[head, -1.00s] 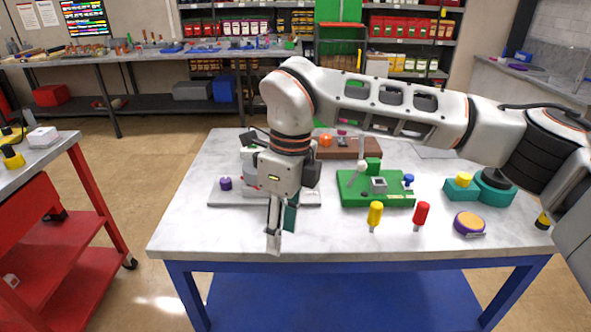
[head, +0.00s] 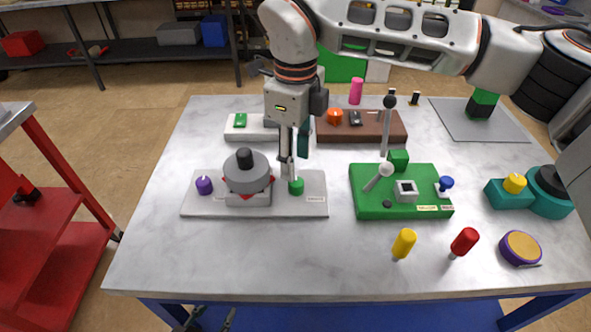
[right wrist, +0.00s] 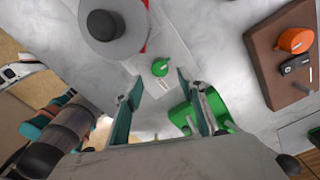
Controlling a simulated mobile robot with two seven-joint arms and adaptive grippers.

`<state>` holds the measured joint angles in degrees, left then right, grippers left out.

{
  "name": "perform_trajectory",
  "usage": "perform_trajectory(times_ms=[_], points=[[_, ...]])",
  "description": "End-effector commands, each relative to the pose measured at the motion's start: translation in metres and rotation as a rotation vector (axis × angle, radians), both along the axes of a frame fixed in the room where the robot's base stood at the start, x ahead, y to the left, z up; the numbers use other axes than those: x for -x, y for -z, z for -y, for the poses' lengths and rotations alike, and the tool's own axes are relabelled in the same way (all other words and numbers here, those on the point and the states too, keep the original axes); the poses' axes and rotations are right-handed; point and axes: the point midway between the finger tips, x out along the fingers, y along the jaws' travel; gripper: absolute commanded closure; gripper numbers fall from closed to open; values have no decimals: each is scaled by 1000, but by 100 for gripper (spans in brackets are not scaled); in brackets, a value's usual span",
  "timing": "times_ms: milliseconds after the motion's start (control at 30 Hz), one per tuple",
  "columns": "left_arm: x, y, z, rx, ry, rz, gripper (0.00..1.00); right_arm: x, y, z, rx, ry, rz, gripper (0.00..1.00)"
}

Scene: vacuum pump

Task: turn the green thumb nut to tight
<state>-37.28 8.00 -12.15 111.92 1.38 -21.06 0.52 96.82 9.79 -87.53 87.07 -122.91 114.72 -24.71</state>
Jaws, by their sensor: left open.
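The green thumb nut (head: 296,187) stands at the right end of the grey pump base plate (head: 310,208). It also shows in the right wrist view (right wrist: 160,67), a little beyond the gap between my right fingertips. My right gripper (head: 288,170) points down just above the nut in the head view. In the right wrist view its fingers (right wrist: 157,82) are apart with nothing between them. My left gripper (head: 205,320) shows only partly at the bottom edge, in front of the table; it is open and empty.
A round grey pump body (head: 247,172) and a purple knob (head: 204,185) share the plate. A green board (head: 400,210) with levers stands to the right. A brown block (head: 385,127) lies behind. The front left table is clear.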

Motion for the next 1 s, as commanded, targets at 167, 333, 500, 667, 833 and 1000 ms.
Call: perform_trajectory(times_ms=[167, 333, 500, 667, 833, 1000], points=[[2, 1, 0, 0, 0, -3, 59, 1, 30, 0, 0, 0, -5, 60], [0, -2, 1, 1, 0, 4, 59, 1, 50, 0, -1, 1, -3, 60], [-4, -6, 1, 2, 1, 12, 59, 0, 59, 0, -2, 2, -1, 60], [-5, -7, 1, 3, 1, 15, 59, 0, 60, 0, -1, 2, 0, 60], [-5, -7, 1, 3, 1, 15, 59, 0, 60, 0, 0, 2, -1, 78], [-5, -6, 1, 3, 0, 14, 59, 0, 60, 0, -1, 2, -2, 99]])
